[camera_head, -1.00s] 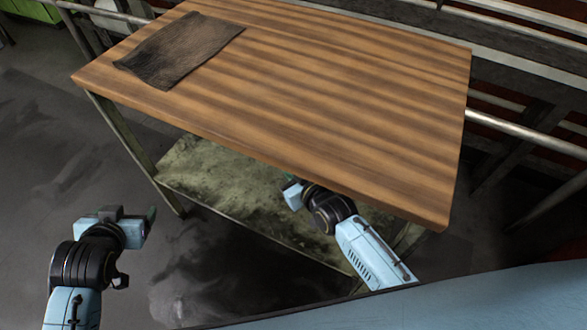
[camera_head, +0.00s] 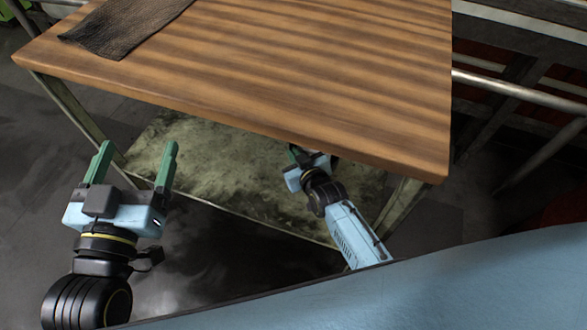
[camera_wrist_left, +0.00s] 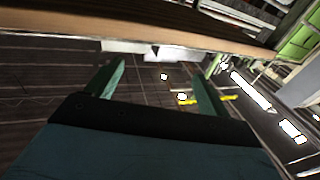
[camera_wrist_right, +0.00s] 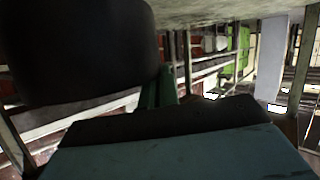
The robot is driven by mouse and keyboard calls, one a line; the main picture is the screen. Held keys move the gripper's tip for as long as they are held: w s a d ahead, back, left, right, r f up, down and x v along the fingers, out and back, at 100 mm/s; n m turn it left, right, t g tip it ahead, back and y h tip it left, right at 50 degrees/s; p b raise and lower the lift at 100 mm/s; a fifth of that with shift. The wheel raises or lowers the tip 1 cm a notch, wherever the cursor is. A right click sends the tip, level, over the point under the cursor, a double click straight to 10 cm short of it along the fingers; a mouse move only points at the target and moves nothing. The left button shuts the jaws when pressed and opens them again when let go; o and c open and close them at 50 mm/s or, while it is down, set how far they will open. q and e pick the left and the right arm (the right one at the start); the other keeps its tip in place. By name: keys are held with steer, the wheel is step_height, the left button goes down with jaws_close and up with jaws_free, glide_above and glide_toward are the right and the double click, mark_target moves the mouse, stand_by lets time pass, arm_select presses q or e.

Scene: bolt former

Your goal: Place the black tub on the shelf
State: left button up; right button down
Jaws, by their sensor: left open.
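The black tub (camera_wrist_right: 80,50) is a dark rounded shape filling the upper left of the right wrist view. My right gripper (camera_head: 296,160) reaches under the front edge of the wooden tabletop, above the lower shelf. In the right wrist view its green fingers (camera_wrist_right: 162,88) are close together at the tub's edge and appear shut on it. Whether the tub touches the shelf is hidden. The mottled grey-green shelf (camera_head: 205,165) lies below the tabletop. My left gripper (camera_head: 138,165) is open and empty, left of the shelf and pointing toward the table. Its fingers also show in the left wrist view (camera_wrist_left: 158,85).
The wooden tabletop (camera_head: 290,70) overhangs the shelf and hides its back. A dark cloth (camera_head: 125,25) lies on the tabletop's left part. A table leg (camera_head: 75,115) stands at the left, near my left gripper. Metal rails (camera_head: 515,90) are at the right.

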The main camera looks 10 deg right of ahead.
step_height(320, 180, down, 2)
steer(key=shift+f+b, duration=0.1)
steer(key=shift+b, duration=0.45)
step_height(320, 180, down, 3)
steer(key=shift+f+b, duration=0.1)
steer(key=shift+b, duration=1)
arm_select(q)
steer(key=s+r+t+h, duration=0.2)
steer(key=s+r+t, duration=0.1)
steer(key=r+t, duration=0.4)
steer(key=shift+s+r+t+h, duration=0.3)
steer(key=shift+s+r, duration=0.1)
steer(key=shift+r, duration=0.1)
arm_select(e)
steer(key=shift+f, duration=0.2)
steer(key=shift+f, duration=0.15)
steer(key=c, duration=1.6)
jaws_free()
steer(key=shift+c, duration=0.2)
